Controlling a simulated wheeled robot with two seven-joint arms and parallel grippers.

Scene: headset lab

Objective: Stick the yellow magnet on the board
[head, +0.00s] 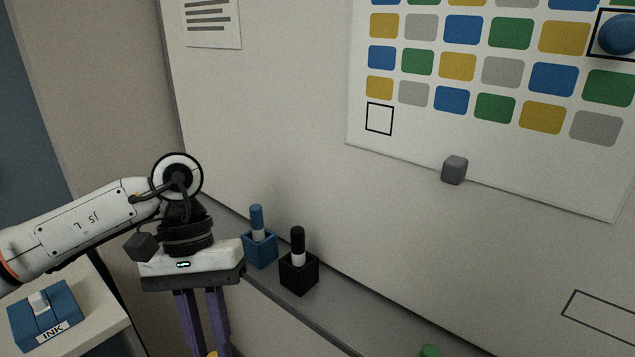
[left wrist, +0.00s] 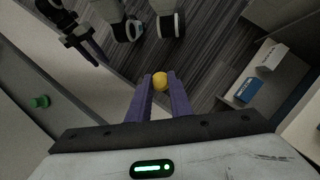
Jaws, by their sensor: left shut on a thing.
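The yellow magnet (left wrist: 160,82) sits between the purple fingertips of my left gripper (left wrist: 160,84), which is shut on it. In the head view only a sliver of the yellow magnet (head: 212,354) shows at the bottom edge, below my left gripper (head: 208,352). The whiteboard (head: 290,130) fills the middle and right, and the magnet is apart from it, low and to the left. My right gripper (left wrist: 84,42) appears small at the top left of the left wrist view; its opening is unclear.
A chart (head: 420,140) with coloured blocks, an empty black square and a boxed blue magnet (head: 618,35) hangs on the board. A grey magnet (head: 454,169) holds its lower edge. Blue (head: 260,248) and black (head: 298,274) marker holders stand on the ledge. An ink box (head: 43,315) is left.

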